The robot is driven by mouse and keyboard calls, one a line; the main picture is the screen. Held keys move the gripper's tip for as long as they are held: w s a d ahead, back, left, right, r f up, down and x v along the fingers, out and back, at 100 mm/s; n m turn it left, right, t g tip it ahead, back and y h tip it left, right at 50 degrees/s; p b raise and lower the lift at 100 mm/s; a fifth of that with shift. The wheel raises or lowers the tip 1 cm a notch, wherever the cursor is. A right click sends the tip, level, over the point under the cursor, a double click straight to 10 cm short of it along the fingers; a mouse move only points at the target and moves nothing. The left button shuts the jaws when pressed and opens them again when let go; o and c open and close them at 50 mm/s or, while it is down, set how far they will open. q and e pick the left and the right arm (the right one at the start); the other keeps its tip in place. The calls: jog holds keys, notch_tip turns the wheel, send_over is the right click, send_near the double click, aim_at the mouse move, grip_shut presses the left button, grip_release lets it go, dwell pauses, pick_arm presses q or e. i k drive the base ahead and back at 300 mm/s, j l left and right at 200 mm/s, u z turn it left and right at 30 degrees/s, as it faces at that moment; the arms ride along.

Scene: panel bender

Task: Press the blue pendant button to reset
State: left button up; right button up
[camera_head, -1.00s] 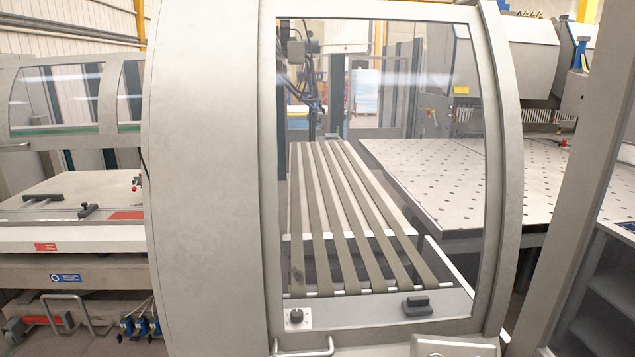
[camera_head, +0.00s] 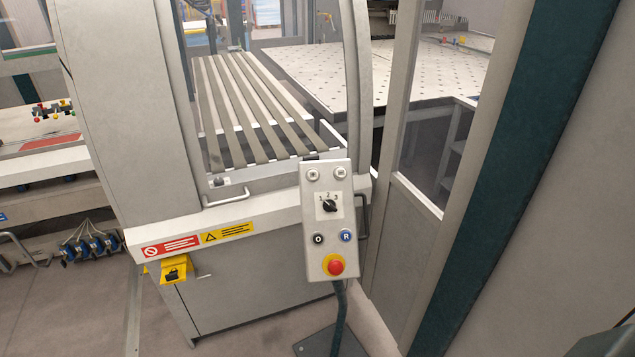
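A light grey pendant box (camera_head: 328,190) stands in front of the machine's cabinet, tilted slightly, with a dark cable at its bottom. The blue button (camera_head: 346,236), marked R, is on its lower right. A black button (camera_head: 318,239) marked O sits to its left. A red emergency knob (camera_head: 334,265) on yellow is just below. A black selector (camera_head: 329,205) marked 1, 2, 3 and two pale round fittings are above. Neither of my grippers shows, so nothing is seen touching the pendant.
A grey door handle (camera_head: 226,200) and a dark handle (camera_head: 364,215) lie near the pendant. A dark green post (camera_head: 510,170) and grey panels stand close on the right. The floor in front looks open.

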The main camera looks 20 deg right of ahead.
aim_at(347, 235)
jog(key=k+l, duration=0.7)
jog(key=k+l+u, duration=0.1)
jog(key=k+l, duration=0.75)
jog(key=l, duration=0.55)
jog(key=i+j+z, duration=0.2)
jog(key=j, duration=0.2)
jog(key=i+j+z, duration=0.15)
jog(key=j, duration=0.3)
jog(key=i+j+z, duration=0.2)
jog(key=j, duration=0.25)
jog(key=j+z, duration=0.2)
jog(key=j, duration=0.25)
jog(key=i+j+z, duration=0.15)
jog(key=j, duration=0.3)
jog(key=i+j+z, duration=0.55)
jog(key=i+j, duration=0.35)
jog(key=i+j+z, duration=0.3)
jog(key=j, duration=0.3)
jog(key=i, duration=0.1)
